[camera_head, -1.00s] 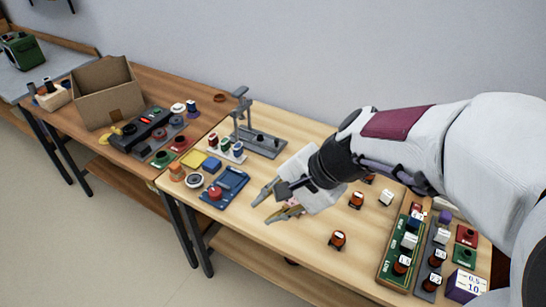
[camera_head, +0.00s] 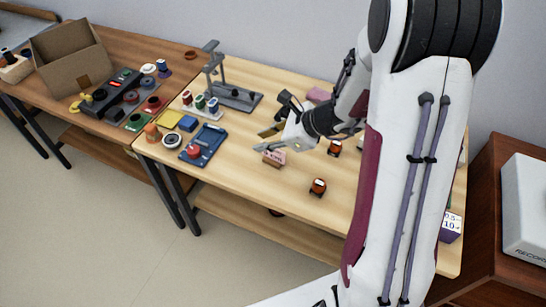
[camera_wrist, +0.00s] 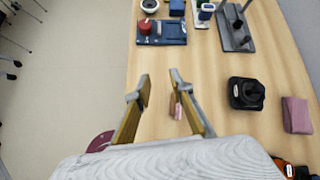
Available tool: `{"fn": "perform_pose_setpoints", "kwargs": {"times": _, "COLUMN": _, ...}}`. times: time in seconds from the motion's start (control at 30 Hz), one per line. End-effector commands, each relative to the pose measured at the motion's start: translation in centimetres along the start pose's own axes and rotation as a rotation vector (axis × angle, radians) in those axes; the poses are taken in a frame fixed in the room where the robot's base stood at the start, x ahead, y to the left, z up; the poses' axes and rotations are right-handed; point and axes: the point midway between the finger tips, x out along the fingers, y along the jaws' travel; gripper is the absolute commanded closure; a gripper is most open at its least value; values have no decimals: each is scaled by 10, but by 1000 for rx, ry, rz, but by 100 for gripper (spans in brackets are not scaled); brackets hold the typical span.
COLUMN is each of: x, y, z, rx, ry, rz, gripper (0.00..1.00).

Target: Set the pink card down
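The pink card (camera_head: 274,157) is a small pink piece with dark marks. It appears to stand on the light wooden table (camera_head: 240,175), just below and in front of my gripper (camera_head: 265,139). In the wrist view the pink card (camera_wrist: 174,107) shows beside the right finger, partly hidden by it. My gripper (camera_wrist: 159,88) is open, with a clear gap between its two fingers. I cannot tell whether the right finger still touches the card.
A blue tray (camera_head: 206,148) with a red knob stands left of my gripper, near a grey stand (camera_head: 240,98). A small orange-black piece (camera_head: 318,187) is to the right. A pink block (camera_head: 318,95) lies behind. The table front is mostly clear.

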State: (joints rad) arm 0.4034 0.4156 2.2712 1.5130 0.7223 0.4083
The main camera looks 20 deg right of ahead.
Motion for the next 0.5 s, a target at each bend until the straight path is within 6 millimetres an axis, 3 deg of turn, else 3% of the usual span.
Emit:
{"fn": "perform_pose_setpoints", "kwargs": {"times": 0.1, "x": 12, "y": -13, "z": -24, "rx": 133, "ry": 6, "rz": -31, "gripper": 78}}
{"fn": "perform_pose_setpoints", "kwargs": {"times": 0.3, "x": 25, "y": -27, "z": -55, "rx": 294, "ry": 14, "rz": -74, "gripper": 78}}
{"fn": "perform_pose_setpoints", "kwargs": {"times": 0.5, "x": 29, "y": -22, "z": -72, "rx": 311, "ry": 30, "rz": -67, "gripper": 78}}
